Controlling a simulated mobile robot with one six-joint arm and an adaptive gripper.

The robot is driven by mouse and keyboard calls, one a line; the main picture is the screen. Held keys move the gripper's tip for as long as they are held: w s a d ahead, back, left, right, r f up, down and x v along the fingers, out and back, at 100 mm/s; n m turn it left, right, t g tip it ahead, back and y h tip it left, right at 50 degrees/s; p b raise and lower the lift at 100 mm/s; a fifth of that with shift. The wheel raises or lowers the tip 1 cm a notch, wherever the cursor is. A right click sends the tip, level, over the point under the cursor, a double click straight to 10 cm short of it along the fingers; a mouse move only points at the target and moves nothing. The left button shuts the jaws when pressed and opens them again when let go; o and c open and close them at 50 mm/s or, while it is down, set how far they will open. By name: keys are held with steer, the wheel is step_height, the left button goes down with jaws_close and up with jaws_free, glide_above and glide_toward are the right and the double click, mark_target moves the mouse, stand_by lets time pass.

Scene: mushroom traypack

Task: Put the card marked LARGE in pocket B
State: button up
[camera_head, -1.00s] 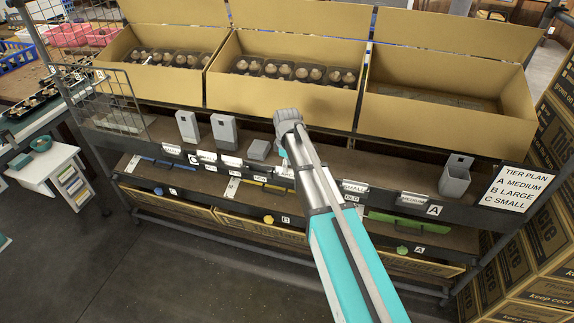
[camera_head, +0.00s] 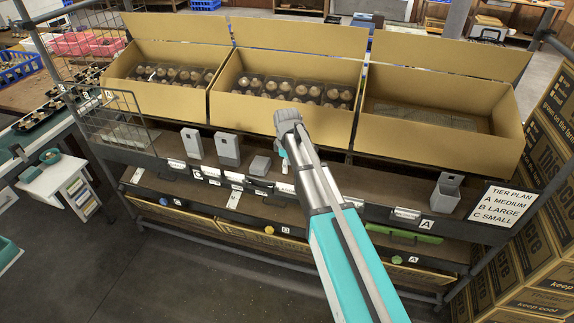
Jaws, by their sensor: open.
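Several small white cards stand along the dark front rail (camera_head: 320,200) of the shelf. One card (camera_head: 286,188), partly beside my arm, seems to read LARGE, but its print is too small to be sure. My gripper (camera_head: 284,158) is above and near that card, apart from it as far as I can see. It is open, though my wrist and arm hide most of its fingers. The plate marked A (camera_head: 426,223) is on the right of the rail. A B plate (camera_head: 258,192) seems to show left of my arm; its pocket is unclear.
Open cardboard boxes stand behind, two with mushroom trays (camera_head: 285,103) and one (camera_head: 440,140) without visible mushrooms. Grey holders (camera_head: 227,150) and (camera_head: 447,193) stand on the shelf. The tier plan sign (camera_head: 503,204) reads A MEDIUM, B LARGE, C SMALL. Stacked cartons (camera_head: 545,200) border the right.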

steer(key=s+a+r+p, duration=0.3)
steer(key=s+a, duration=0.3)
steer(key=s, duration=0.3)
steer(key=shift+s+r, duration=0.35)
steer(key=shift+r, duration=0.05)
stand_by(0.6)
steer(key=s+d+m, duration=0.6)
steer(key=d+m, duration=0.1)
steer(key=d, duration=0.2)
steer(key=s+d+m, duration=0.6)
steer(key=d+m, duration=0.1)
steer(key=d, duration=0.1)
steer(key=shift+s+d, duration=0.25)
steer(key=shift+d, duration=0.15)
steer(key=shift+a, duration=0.15)
stand_by(0.6)
